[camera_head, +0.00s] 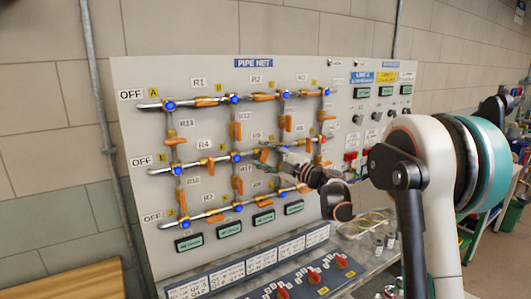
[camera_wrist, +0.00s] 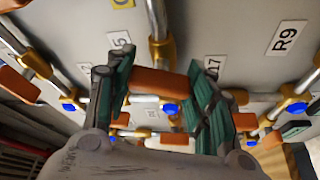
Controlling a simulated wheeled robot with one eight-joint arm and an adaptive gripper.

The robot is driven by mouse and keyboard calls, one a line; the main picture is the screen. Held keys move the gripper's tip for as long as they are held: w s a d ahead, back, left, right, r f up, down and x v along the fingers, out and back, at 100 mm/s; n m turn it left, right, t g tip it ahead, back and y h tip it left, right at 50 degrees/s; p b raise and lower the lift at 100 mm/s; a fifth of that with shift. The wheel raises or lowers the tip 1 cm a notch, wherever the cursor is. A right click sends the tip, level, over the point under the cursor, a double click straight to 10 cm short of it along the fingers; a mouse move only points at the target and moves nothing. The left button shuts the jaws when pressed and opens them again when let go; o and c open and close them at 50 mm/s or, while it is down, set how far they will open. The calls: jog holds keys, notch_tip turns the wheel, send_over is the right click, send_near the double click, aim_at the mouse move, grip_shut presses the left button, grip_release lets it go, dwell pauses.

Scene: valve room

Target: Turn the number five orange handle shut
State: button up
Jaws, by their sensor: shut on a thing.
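My gripper (camera_head: 264,156) is at the middle row of pipes on the panel. In the wrist view its two green-padded fingers (camera_wrist: 163,84) are shut on an orange handle (camera_wrist: 160,83), one pad at each end. The handle lies crosswise in that picture, in front of a brass valve on a pipe (camera_wrist: 158,22) that runs up the frame. A label (camera_wrist: 118,40) that seems to end in 5 is partly hidden beside the left finger.
The grey panel (camera_head: 140,80) carries other orange handles (camera_head: 262,97), blue-capped joints and labels close around. Red knobs (camera_head: 313,276) sit on the sloped console below.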

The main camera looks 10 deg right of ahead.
jog(key=shift+n+g+h+p, duration=0.3)
jog(key=shift+n+g+p, duration=0.5)
jog(key=shift+n, duration=1.2)
jog(key=o, duration=1.1)
jog(key=v, duration=1.2)
jog(key=shift+a, duration=0.1)
